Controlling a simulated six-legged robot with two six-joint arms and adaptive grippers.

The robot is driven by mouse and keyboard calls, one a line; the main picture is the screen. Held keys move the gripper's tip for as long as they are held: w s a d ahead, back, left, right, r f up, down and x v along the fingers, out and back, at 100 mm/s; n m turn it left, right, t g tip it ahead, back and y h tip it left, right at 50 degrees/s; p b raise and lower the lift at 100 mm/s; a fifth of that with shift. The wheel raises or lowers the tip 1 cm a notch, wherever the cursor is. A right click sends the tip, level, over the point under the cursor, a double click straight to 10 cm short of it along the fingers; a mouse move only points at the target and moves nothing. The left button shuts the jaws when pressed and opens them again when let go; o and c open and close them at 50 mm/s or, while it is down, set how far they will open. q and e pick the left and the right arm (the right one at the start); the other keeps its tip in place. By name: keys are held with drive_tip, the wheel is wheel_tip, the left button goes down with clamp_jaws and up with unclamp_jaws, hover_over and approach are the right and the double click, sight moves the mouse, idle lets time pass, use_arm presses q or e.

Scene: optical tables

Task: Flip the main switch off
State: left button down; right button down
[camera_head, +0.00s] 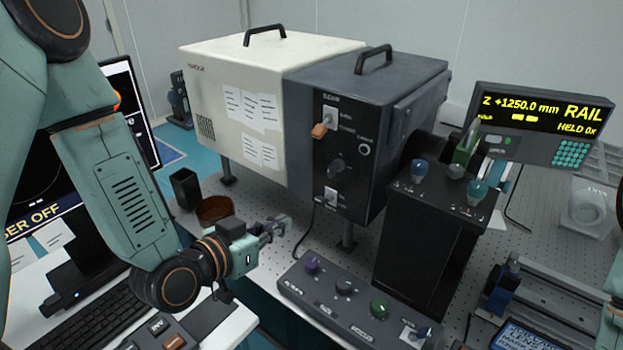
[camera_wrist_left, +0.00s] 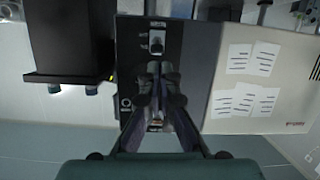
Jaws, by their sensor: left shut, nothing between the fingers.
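The dark grey front panel (camera_head: 343,110) of a box carries two switches. The upper switch (camera_head: 320,130) has an orange lever under a white plate. The lower switch (camera_head: 331,195) is on a white plate; it shows in the left wrist view (camera_wrist_left: 157,42), upside down. I cannot read which label is the main one. My left gripper (camera_head: 277,226) is shut and empty, in front of the panel, lower and left of the lower switch. In the wrist view its fingers (camera_wrist_left: 155,80) cover the panel's middle, and part of the upper switch is hidden behind them.
A black control block with knobs (camera_head: 430,230) stands right of the panel. A low knob box (camera_head: 345,300) lies in front. A brown bowl (camera_head: 213,209) and black cup (camera_head: 185,188) stand left of my gripper. A display (camera_head: 540,120) is at the right.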

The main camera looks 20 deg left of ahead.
sight(322, 200)
use_arm(q)
drive_tip(key=shift+m+t+h, duration=0.3)
drive_tip(key=shift+m+t, duration=0.2)
drive_tip(key=shift+m, duration=0.1)
drive_tip(key=x, duration=0.3)
drive_tip(key=r+x, duration=0.1)
drive_tip(key=x, duration=0.3)
drive_tip(key=r+x, duration=0.1)
drive_tip(key=x, duration=0.2)
drive_tip(key=shift+w+d+r, duration=0.15)
drive_tip(key=shift+w+d, duration=0.25)
drive_tip(key=shift+s+r, duration=0.1)
use_arm(e)
drive_tip(key=shift+w+f, duration=0.1)
drive_tip(key=shift+w, duration=0.05)
use_arm(q)
drive_tip(key=shift+a, duration=0.15)
